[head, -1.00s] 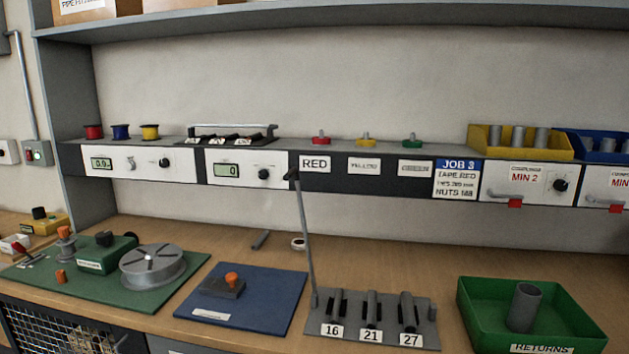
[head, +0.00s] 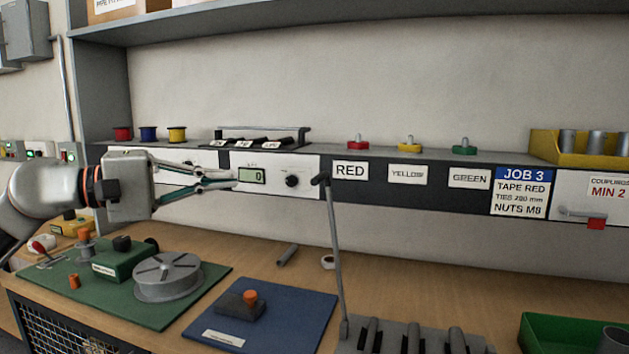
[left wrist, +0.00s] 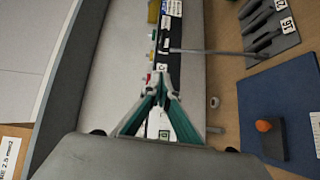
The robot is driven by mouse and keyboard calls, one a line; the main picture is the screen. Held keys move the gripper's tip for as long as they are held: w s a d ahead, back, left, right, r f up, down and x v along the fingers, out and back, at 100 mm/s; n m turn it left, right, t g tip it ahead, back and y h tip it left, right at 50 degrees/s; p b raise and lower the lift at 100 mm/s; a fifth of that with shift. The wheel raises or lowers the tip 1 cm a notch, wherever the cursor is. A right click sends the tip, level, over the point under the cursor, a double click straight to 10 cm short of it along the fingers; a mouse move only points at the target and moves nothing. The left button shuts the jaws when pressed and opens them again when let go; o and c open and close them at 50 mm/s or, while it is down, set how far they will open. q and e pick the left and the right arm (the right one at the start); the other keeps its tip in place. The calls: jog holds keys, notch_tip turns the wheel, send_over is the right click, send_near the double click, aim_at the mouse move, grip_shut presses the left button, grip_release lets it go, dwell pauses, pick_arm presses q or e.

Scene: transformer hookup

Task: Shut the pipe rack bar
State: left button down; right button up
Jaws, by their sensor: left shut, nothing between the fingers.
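The pipe rack (head: 415,340) is at the bottom of the head view, its lower part cut off by the frame. Its grey bar (head: 334,255) stands raised, nearly upright, from the rack's left end, with a dark knob at its top. Short pipes lie in the rack's slots. In the left wrist view the bar (left wrist: 205,52) runs across the upper middle and the rack (left wrist: 268,35) is at upper right. My left gripper (head: 234,178) is shut and empty, in front of the shelf panel, left of the bar and apart from it. My right gripper is not in view.
A blue mat (head: 285,325) with an orange-knobbed block (head: 240,305) lies left of the rack. A green mat (head: 215,275) holds a grey reel (head: 167,277). A green bin (head: 540,335) stands at right. The shelf panel (head: 430,195) runs behind.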

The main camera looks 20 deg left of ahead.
pick_arm(q)
jog(key=s+d+p+x, duration=0.2)
jog(key=x, duration=1)
jog(key=shift+d+p, duration=0.2)
jog(key=shift+p, duration=0.15)
